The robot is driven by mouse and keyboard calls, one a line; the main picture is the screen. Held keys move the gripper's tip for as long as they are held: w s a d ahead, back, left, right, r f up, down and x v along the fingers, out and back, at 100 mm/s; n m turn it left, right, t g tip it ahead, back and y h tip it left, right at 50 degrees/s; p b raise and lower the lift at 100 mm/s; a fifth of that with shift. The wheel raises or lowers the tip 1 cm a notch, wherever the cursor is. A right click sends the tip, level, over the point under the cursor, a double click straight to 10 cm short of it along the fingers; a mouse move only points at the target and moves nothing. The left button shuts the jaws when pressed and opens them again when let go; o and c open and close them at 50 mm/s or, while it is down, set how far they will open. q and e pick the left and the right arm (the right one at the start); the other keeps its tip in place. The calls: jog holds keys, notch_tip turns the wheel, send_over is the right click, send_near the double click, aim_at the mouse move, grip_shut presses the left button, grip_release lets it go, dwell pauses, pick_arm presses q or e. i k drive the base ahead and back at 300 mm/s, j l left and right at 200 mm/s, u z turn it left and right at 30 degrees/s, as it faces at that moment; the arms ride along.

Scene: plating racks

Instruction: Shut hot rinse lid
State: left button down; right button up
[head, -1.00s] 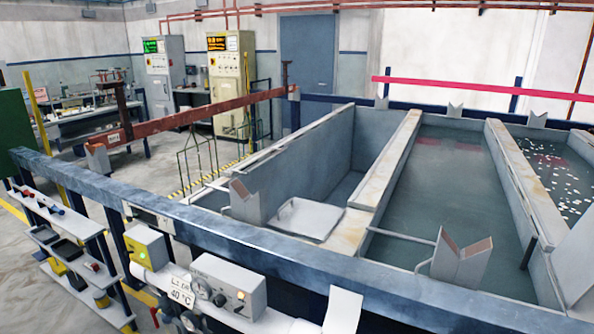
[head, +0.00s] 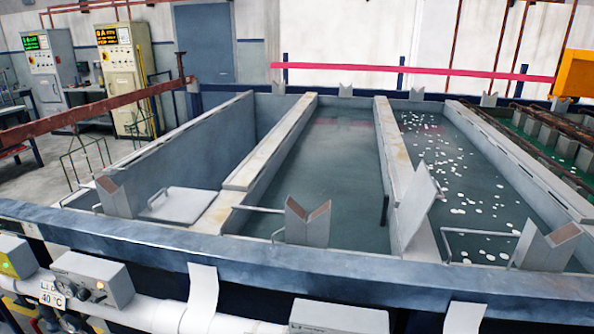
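No label in view tells which tank is the hot rinse. A pale lid panel (head: 418,206) stands tilted up on the divider between the middle tank (head: 330,170) and the right tank (head: 455,190), whose liquid carries many white floating pieces. Another pale lid (head: 182,205) lies flat near the front of the left tank (head: 215,135). A bar handle (head: 480,233) sits at the front of the right tank, and a similar bar (head: 258,208) at the middle tank. Neither of my grippers shows in the head view.
A blue-grey front rail (head: 300,273) runs across the near side, with V-shaped holders (head: 307,222) behind it. Control boxes (head: 92,278) hang below the rail. A rusty beam (head: 90,110) spans the left side. An orange block (head: 578,73) is at the far right.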

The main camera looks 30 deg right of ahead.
aim_at(422, 192)
jog(key=k+l, duration=0.15)
jog(key=l, duration=0.15)
jog(key=k+l+z, duration=0.1)
jog(key=l, duration=0.25)
jog(key=k+l, duration=0.35)
jog(key=l, duration=0.3)
jog(key=k+l+z, duration=0.1)
jog(key=l, duration=0.2)
jog(key=k+l, duration=0.15)
jog(key=l, duration=0.2)
jog(key=l+z, duration=0.15)
jog(key=l, duration=0.9)
jog(key=i+l+u, duration=0.1)
jog(key=i+l, duration=0.05)
jog(key=l, duration=0.05)
